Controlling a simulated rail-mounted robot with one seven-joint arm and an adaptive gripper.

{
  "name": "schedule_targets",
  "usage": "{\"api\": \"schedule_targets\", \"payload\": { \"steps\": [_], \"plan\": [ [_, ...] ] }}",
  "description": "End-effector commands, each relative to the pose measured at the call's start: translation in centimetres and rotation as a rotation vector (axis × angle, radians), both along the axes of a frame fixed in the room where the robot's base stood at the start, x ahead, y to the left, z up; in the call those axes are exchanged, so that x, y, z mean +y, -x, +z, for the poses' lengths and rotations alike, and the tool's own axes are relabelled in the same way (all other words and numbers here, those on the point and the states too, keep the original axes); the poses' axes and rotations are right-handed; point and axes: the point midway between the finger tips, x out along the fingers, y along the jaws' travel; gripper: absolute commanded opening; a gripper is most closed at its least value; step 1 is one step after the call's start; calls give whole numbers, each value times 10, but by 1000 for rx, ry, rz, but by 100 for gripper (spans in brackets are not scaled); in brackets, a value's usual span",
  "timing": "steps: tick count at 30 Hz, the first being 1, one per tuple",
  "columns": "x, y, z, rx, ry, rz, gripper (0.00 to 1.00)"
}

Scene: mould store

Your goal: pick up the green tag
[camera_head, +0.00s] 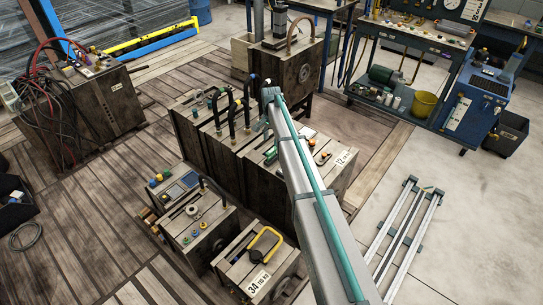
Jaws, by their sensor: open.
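My arm reaches from the bottom right up to the middle of the head view. My gripper (261,126) shows small and partly hidden at its far end, above the large dark mould block (218,155). It is open, and I see nothing held in it. I cannot make out for certain which thing is the green tag. A small green piece (270,153) lies on the block's top just left of my arm, below my gripper. My arm hides part of the block's top.
A mould with a yellow handle (266,243) stands at front. A mould with cables (108,100) stands left, and a tall one (305,72) behind. Upright black handles (232,115) rise from the large block. A workbench (415,92) is at back right. The right floor has a metal frame (405,232).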

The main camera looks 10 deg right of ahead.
Motion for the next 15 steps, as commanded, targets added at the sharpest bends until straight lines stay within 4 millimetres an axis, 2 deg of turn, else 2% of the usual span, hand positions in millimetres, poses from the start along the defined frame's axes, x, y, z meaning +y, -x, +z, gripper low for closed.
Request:
{"api": "schedule_targets", "payload": {
  "steps": [4,15],
  "plan": [
    [0,0,-21,1,0,1,50],
    [0,1,-47,1,0,2,50]
  ]
}}
